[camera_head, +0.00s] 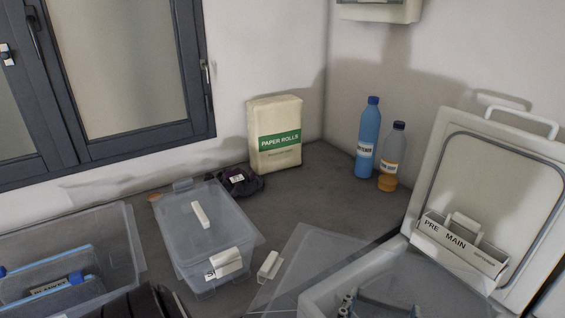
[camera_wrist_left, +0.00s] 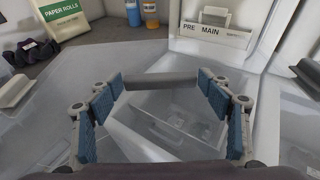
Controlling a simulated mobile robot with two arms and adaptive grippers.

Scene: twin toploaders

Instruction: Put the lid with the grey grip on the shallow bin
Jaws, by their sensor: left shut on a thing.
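My left gripper (camera_head: 375,302) is low in the head view, over the open white machine. In the left wrist view its two blue-padded fingers (camera_wrist_left: 163,90) are on either side of a grey grip (camera_wrist_left: 165,80) and hold it. Clear plastic shows below the grip, but I cannot tell where the lid's edges end. A clear bin (camera_head: 180,250) stands left of centre with pale grips on and beside its top. Another clear open bin (camera_head: 120,245) at the far left holds blue-edged things. I cannot tell for sure which one is the shallow bin. My right gripper is not seen.
The machine's raised lid (camera_head: 440,150) and its PRE/MAIN drawer (camera_head: 480,262) stand at the right. A clear sheet (camera_head: 305,262) and a loose pale grip (camera_head: 269,266) lie left of it. A paper rolls pack (camera_head: 275,155), a blue bottle (camera_head: 368,130) and an orange-based bottle (camera_head: 388,183) stand behind.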

